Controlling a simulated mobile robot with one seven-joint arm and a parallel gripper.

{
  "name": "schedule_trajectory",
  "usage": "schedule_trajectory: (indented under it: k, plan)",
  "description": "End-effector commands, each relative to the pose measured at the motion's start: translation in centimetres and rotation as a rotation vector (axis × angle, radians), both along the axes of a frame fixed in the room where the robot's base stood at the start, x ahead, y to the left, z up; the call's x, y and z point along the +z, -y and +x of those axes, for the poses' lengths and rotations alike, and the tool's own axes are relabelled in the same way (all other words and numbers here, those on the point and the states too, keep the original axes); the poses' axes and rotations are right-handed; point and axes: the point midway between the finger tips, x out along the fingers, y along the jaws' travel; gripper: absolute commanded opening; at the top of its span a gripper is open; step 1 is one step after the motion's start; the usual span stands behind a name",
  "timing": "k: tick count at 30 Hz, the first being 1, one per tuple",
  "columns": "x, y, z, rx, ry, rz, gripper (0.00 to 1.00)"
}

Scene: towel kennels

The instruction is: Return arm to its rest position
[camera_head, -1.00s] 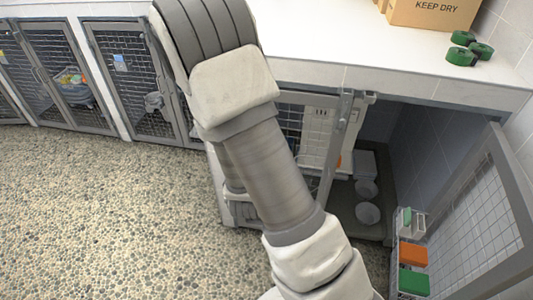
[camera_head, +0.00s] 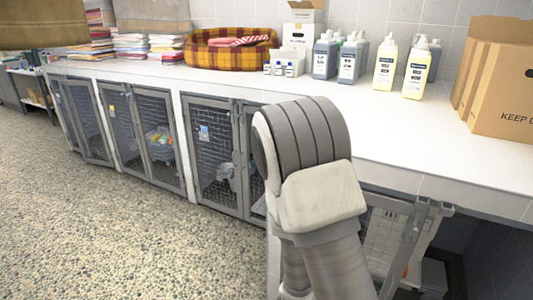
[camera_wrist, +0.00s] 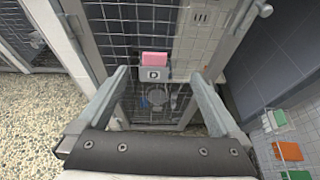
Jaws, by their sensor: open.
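My gripper (camera_wrist: 155,88) shows in the wrist view with its two fingers spread wide apart and nothing between them. It faces a kennel's wire mesh door (camera_wrist: 130,45), where a small grey holder with a pink item (camera_wrist: 155,58) shows between the fingers. I cannot tell how far the fingertips are from the mesh. In the head view my arm (camera_head: 310,170) rises in front of the counter's edge and covers part of the kennels; the gripper itself is out of that view.
A white counter (camera_head: 400,150) runs above the kennels, bearing bottles (camera_head: 385,65), a plaid pet bed (camera_head: 230,50), towel stacks (camera_head: 150,48) and a cardboard box (camera_head: 505,90). An open kennel doorway (camera_head: 445,270) is at lower right. The pebbled floor (camera_head: 110,220) at left is clear.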

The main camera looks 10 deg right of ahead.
Motion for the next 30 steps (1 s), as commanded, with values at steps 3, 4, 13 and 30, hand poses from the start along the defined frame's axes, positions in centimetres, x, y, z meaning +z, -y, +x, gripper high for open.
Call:
schedule_trajectory:
  k: [3, 4, 13, 30]
  plan:
    - [3.0, 2.1, -0.6, -0.140, 0.081, 0.039, 1.00]
    - [4.0, 2.8, -0.9, -0.188, 0.106, 0.054, 1.00]
    - [11.3, 8.0, -7.9, -0.742, 0.368, 0.317, 1.00]
    - [15.6, 1.2, -18.9, -1.551, 0.664, 1.242, 1.00]
